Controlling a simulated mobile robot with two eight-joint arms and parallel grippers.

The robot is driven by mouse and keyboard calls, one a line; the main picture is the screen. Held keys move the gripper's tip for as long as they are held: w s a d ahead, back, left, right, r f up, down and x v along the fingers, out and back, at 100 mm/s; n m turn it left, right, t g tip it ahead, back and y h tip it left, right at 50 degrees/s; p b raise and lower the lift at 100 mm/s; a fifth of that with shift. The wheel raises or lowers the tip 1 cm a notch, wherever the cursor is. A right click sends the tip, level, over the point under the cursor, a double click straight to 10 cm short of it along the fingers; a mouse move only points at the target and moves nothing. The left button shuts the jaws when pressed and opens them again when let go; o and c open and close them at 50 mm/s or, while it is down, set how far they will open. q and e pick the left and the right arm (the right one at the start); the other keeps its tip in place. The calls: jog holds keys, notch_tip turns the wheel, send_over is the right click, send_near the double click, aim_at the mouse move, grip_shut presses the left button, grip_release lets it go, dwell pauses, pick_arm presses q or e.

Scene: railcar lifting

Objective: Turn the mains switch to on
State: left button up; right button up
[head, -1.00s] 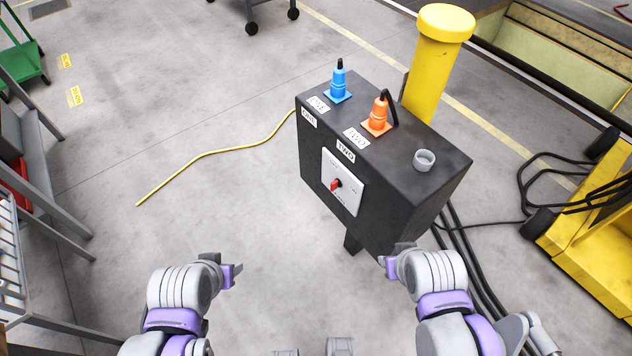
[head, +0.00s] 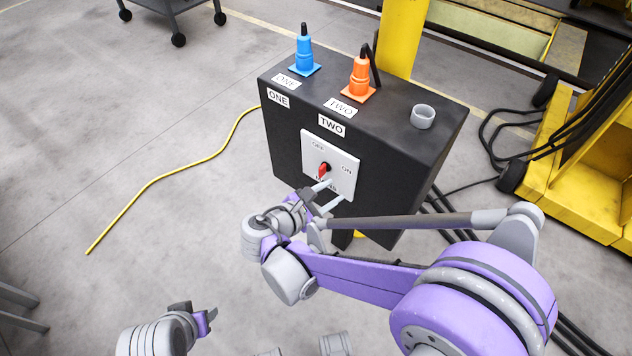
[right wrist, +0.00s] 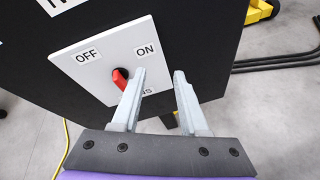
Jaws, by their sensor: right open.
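The mains switch is a small red knob (head: 323,170) on a white plate (head: 345,165) on the front of a black box. Labels OFF and ON sit above it, left and right; the knob also shows in the right wrist view (right wrist: 120,78). My right gripper (head: 337,190) is open and empty in front of the plate, below and right of the knob. In the right wrist view its fingers (right wrist: 160,76) lie to the right of the knob, the left finger close beside it. Contact cannot be told. My left gripper (head: 206,316) is low at the left, away from the box.
The black box (head: 285,140) carries a blue connector (head: 304,52), an orange connector (head: 359,78) and a grey cup-like socket (head: 423,117). A yellow post (head: 402,35) stands behind it. Yellow machinery (head: 590,160) and black cables lie right. A yellow cable (head: 160,177) crosses open floor left.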

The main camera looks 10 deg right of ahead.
aim_at(319, 171)
jog(key=w+a+f+n+t+h+b, duration=0.3)
jog(key=a+f+n, duration=0.15)
jog(key=a, duration=0.45)
pick_arm(q)
notch_tip(319, 171, down, 6)
jog(key=b, duration=0.1)
jog(key=shift+w+f, duration=0.25)
pick_arm(e)
jog(key=shift+n, duration=0.25)
jog(key=x, duration=0.7)
jog(key=r+x, duration=0.1)
jog(key=x, duration=0.2)
jog(key=shift+w+d, duration=0.2)
jog(key=shift+d, duration=0.15)
grip_shut()
